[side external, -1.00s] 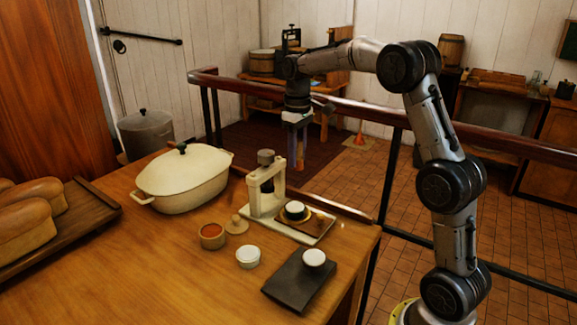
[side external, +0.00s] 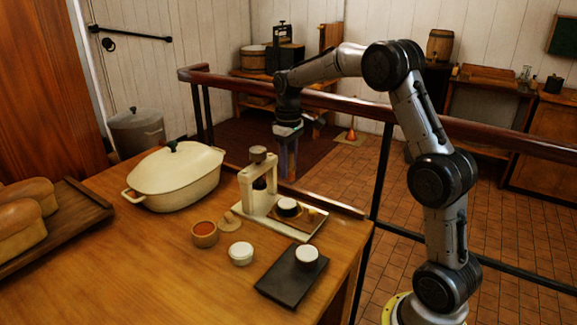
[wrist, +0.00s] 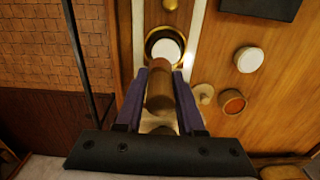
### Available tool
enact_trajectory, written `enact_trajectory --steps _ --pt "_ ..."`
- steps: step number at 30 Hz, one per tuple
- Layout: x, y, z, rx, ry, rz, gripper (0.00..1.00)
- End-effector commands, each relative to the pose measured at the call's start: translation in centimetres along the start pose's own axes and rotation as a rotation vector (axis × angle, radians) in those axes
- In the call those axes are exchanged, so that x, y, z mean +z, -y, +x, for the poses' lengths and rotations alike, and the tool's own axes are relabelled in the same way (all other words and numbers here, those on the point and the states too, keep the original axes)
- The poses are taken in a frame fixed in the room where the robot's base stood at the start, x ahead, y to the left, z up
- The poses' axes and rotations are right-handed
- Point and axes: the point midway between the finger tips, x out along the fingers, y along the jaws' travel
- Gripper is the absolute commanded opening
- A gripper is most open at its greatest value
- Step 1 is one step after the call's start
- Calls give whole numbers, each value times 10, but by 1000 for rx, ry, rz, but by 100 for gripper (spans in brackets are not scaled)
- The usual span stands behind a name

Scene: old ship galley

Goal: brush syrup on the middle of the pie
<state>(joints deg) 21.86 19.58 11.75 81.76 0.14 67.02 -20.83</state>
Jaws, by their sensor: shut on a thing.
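My gripper (side external: 287,172) points down behind the white press (side external: 246,190); it also shows in the wrist view (wrist: 160,88). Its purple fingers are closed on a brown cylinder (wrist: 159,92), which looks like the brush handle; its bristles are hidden. A wooden pot of orange-red syrup (side external: 205,234) stands open on the table, also in the wrist view (wrist: 233,102).
A wooden lid (side external: 231,220) and a white cup (side external: 241,254) stand near the pot. A dark slate (side external: 290,278) bears another white-topped piece (side external: 306,254). A cream casserole (side external: 175,182) and bread tray (side external: 65,230) fill the left. A railing (side external: 350,106) runs behind.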

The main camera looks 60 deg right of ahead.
Motion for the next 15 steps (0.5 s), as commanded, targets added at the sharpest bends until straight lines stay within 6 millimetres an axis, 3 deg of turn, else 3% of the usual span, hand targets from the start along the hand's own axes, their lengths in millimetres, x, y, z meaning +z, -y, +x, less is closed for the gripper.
enact_trajectory --steps 5,15 --pt "0 0 -6 1 -1 0 0" --pt "0 0 16 0 0 0 0"
